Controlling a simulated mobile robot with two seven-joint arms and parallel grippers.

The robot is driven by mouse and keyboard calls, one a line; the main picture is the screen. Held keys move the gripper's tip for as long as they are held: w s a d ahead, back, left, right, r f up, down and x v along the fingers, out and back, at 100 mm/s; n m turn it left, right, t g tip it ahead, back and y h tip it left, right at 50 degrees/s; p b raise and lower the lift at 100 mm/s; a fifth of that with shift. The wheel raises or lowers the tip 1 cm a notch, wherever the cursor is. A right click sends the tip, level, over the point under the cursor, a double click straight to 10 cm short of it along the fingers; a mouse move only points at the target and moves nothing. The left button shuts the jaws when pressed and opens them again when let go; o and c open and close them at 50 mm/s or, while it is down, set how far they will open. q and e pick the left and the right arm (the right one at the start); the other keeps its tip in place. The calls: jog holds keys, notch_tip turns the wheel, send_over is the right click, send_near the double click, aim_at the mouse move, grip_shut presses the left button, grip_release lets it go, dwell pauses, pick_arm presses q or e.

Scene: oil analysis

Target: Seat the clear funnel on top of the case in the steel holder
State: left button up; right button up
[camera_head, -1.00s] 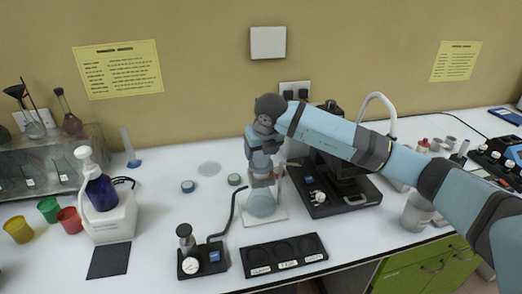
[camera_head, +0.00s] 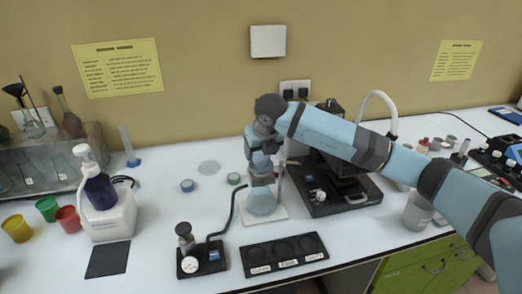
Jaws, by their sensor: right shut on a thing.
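My right gripper (camera_head: 261,172) points down above a pale blue-clear flask (camera_head: 262,203). It is shut on a small clear piece that looks like the funnel, but the fingers hide most of it. The piece is right over the flask's neck; I cannot tell whether it touches what is below. The flask stands on a white plate (camera_head: 279,213). The case and the steel holder cannot be made out clearly; they seem to be under the gripper at the flask's top. My left gripper is not in view.
A pump with a gauge (camera_head: 190,264) and a bent dark tube stands left of the flask. A black labelled tray (camera_head: 284,250) lies in front. A black machine (camera_head: 340,192) is close on the right.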

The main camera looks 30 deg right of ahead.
jog(key=shift+f+b, duration=0.25)
jog(key=shift+b, duration=0.15)
dwell(0.4)
jog(key=o, duration=1)
jog(key=shift+o, duration=0.4)
notch_tip(320, 180, up, 7)
jog(key=p, duration=0.3)
dwell(0.3)
